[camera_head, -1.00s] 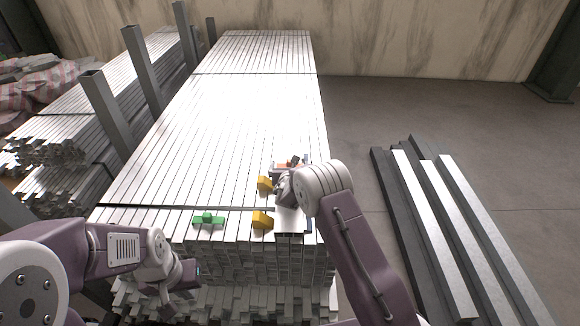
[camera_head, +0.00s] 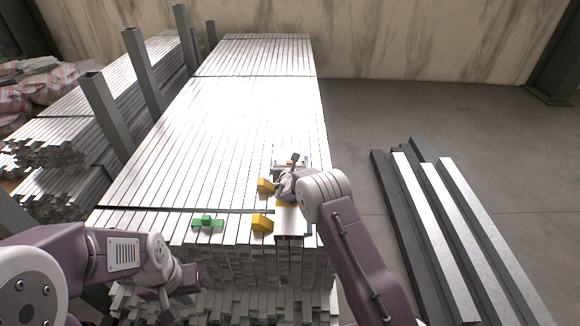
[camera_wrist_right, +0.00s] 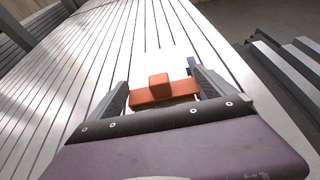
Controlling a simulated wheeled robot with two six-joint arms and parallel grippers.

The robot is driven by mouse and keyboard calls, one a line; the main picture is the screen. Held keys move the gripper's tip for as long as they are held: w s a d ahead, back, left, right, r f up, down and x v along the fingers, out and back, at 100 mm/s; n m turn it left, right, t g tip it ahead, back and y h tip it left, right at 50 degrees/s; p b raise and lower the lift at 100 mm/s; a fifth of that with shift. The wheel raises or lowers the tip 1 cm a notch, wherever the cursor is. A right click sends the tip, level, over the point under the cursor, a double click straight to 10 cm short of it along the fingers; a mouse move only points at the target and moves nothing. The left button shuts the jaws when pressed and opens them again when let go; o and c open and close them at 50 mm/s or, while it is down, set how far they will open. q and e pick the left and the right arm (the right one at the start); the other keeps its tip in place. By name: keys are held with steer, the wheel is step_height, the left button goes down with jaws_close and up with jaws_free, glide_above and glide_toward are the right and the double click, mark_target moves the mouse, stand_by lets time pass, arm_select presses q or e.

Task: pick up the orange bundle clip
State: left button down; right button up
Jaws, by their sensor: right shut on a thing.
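The orange bundle clip (camera_wrist_right: 160,90) is a flat bar with a raised block in its middle. In the right wrist view it lies between the two dark fingers of my right gripper (camera_wrist_right: 160,80), which is shut on it. In the head view my right gripper (camera_head: 287,170) is over the near right part of the bar stack, and it hides most of the clip. I cannot tell whether the clip still touches the bars. My left gripper (camera_head: 180,292) is low at the left, near the front of the stack, apart from the clip; its jaws are unclear.
Two yellow clips (camera_head: 265,186) (camera_head: 261,222) and a green clip (camera_head: 207,221) sit on the stack of silver bars (camera_head: 215,130) near its front edge. Upright grey posts (camera_head: 105,112) stand left of the stack. Loose beams (camera_head: 437,215) lie on the floor at right.

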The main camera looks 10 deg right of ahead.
mark_target(290, 162)
step_height(290, 162, up, 4)
steer(key=shift+f+p, duration=0.25)
steer(key=shift+p, duration=0.25)
steer(key=s+d+r, duration=0.7)
steer(key=s, duration=0.1)
steer(key=shift+s+d+p, duration=0.35)
steer(key=shift+p, duration=0.1)
steer(key=s+a+f+m+g+h, duration=0.1)
steer(key=s+a+f+h, duration=0.1)
steer(key=s, duration=0.3)
steer(key=s+a+f+m+g+h, duration=0.1)
steer(key=s+a+f+m+h, duration=0.1)
steer(key=s, duration=0.4)
steer(key=s+a+f+m+h, duration=0.2)
steer(key=s, duration=0.3)
steer(key=shift+s+a+f+g, duration=0.15)
steer(key=shift+s+a+g, duration=0.1)
steer(key=shift+g, duration=0.15)
steer(key=s+d+m+g+h, duration=0.2)
steer(key=s+m, duration=0.1)
steer(key=s, duration=0.6)
step_height(290, 162, up, 18)
steer(key=p, duration=2.2)
steer(key=shift+s+d, duration=0.3)
steer(key=shift+s, duration=0.15)
